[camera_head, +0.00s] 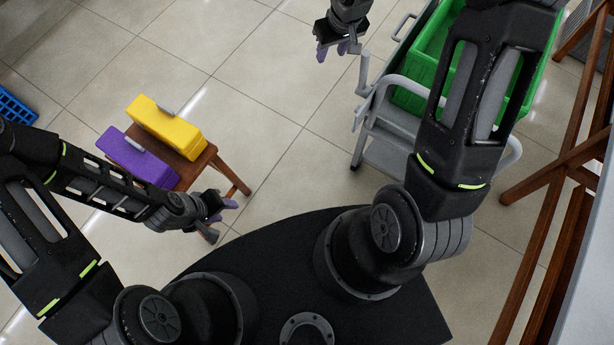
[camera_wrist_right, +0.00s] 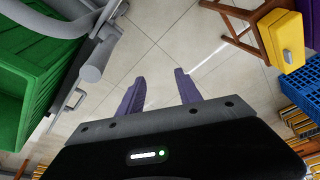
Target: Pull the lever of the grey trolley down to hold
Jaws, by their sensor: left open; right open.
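The grey trolley (camera_head: 385,150) stands at the right of the head view, with a green crate (camera_head: 425,60) on it. Its grey lever (camera_head: 363,75) stands up at the trolley's left side, close to my right gripper (camera_head: 337,50). That gripper is open and empty, just left of the lever; I see no contact. In the right wrist view the open purple fingers (camera_wrist_right: 160,90) have only floor between them. Grey trolley parts (camera_wrist_right: 92,72) and the green crate (camera_wrist_right: 40,85) lie left of them. My left gripper (camera_head: 226,203) is open and empty, low at left, away from the trolley.
A wooden stool (camera_head: 200,163) holds a yellow case (camera_head: 165,127) and a purple case (camera_head: 140,160). A blue crate (camera_head: 14,108) is at the left edge. A wooden rack (camera_head: 545,180) stands right of the trolley. The tiled floor (camera_head: 290,110) between stool and trolley is clear.

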